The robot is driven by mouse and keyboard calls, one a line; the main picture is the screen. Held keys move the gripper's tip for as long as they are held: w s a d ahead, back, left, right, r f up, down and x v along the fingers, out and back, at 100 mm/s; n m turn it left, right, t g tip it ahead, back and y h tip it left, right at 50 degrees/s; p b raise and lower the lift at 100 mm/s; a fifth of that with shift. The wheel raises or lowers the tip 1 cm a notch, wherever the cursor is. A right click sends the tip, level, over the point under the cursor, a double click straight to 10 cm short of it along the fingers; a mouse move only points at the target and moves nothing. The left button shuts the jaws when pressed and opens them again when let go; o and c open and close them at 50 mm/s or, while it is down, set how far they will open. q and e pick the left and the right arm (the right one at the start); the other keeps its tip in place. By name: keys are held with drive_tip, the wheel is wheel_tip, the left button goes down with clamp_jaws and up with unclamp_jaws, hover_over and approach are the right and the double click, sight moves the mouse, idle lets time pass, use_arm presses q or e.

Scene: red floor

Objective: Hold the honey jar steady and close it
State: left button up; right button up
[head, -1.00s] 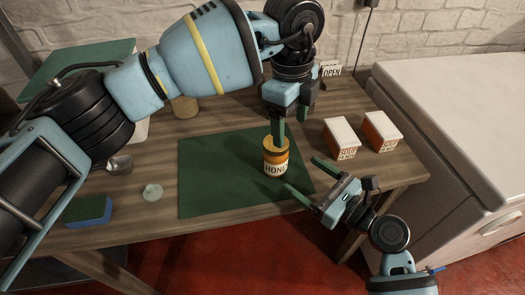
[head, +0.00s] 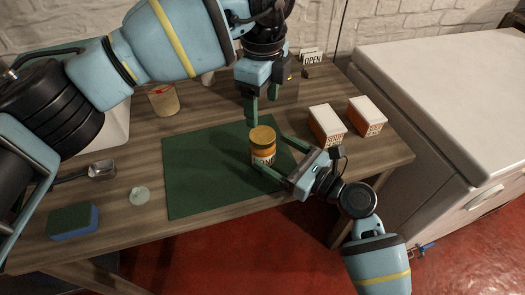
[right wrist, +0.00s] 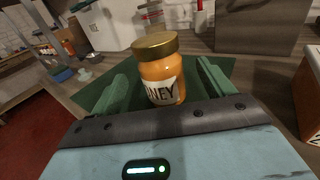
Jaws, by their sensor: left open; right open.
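The honey jar (head: 262,151) stands upright on the green mat (head: 205,175), with its gold lid (head: 262,135) sitting on top. In the right wrist view the jar (right wrist: 163,78) shows orange honey, a cream label and the lid (right wrist: 155,44); I cannot tell how tightly the lid is on. My left gripper (head: 262,110) is open, pointing down just above and behind the lid, apart from it. My right gripper (head: 272,157) is open and low, its green fingers on either side of the jar; in the right wrist view the fingers (right wrist: 165,92) show a gap on both sides.
Two small boxes (head: 327,125) (head: 366,116) stand to the right. A sponge (head: 73,221), a pale round disc (head: 139,196) and a metal scoop (head: 102,169) lie at the left. A tan canister (head: 163,100) stands behind the mat. The mat's left half is clear.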

sight(263, 135)
drive_tip(key=shift+x, duration=2.4)
drive_tip(key=shift+c, duration=0.2)
drive_tip(key=c, duration=1.7)
use_arm(q)
drive_tip(key=shift+m, duration=2.3)
use_arm(e)
clamp_jaws()
use_arm(q)
drive_tip(key=shift+f, duration=0.1)
drive_tip(key=shift+f, duration=3.95)
